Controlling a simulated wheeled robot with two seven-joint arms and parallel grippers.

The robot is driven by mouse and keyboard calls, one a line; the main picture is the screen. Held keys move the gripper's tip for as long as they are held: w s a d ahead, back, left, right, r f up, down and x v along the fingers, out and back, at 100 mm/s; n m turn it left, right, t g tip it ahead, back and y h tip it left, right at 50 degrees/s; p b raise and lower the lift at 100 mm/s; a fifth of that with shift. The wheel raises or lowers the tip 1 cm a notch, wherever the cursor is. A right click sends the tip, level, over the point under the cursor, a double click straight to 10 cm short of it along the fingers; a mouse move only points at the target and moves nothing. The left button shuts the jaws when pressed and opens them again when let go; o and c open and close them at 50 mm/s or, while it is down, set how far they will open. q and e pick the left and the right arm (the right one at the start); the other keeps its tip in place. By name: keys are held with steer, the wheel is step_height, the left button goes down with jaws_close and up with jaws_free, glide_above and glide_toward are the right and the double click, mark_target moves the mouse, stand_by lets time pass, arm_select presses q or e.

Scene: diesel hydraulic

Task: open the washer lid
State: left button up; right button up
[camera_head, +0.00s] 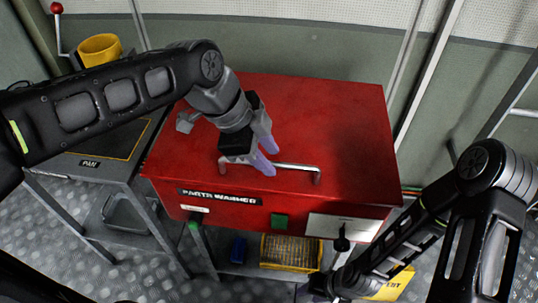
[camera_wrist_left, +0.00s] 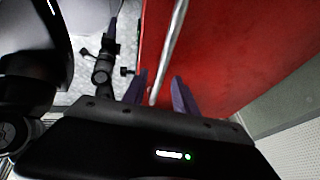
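The red parts washer (camera_head: 230,206) stands in the middle of the head view, its flat red lid (camera_head: 325,125) down. A metal bar handle (camera_head: 296,167) runs along the lid near its front edge; it also shows in the left wrist view (camera_wrist_left: 172,45). My left gripper (camera_head: 266,156) is over the handle's left part, fingers pointing down at it. In the left wrist view the fingers (camera_wrist_left: 162,88) are apart with the bar showing between them; contact cannot be told. My right gripper (camera_head: 322,285) is low in front of the washer, its fingers mostly hidden.
A dark side table (camera_head: 92,168) marked PAN stands left of the washer, with a yellow cup (camera_head: 100,49) behind. A yellow-framed tray (camera_head: 291,252) and a blue item (camera_head: 238,250) lie below the washer. A wall is close behind.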

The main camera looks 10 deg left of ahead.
arm_select(q)
steer(key=shift+d+f, duration=0.15)
steer(key=shift+f, duration=0.2)
steer(key=shift+c, duration=0.5)
jaws_close()
stand_by(0.8)
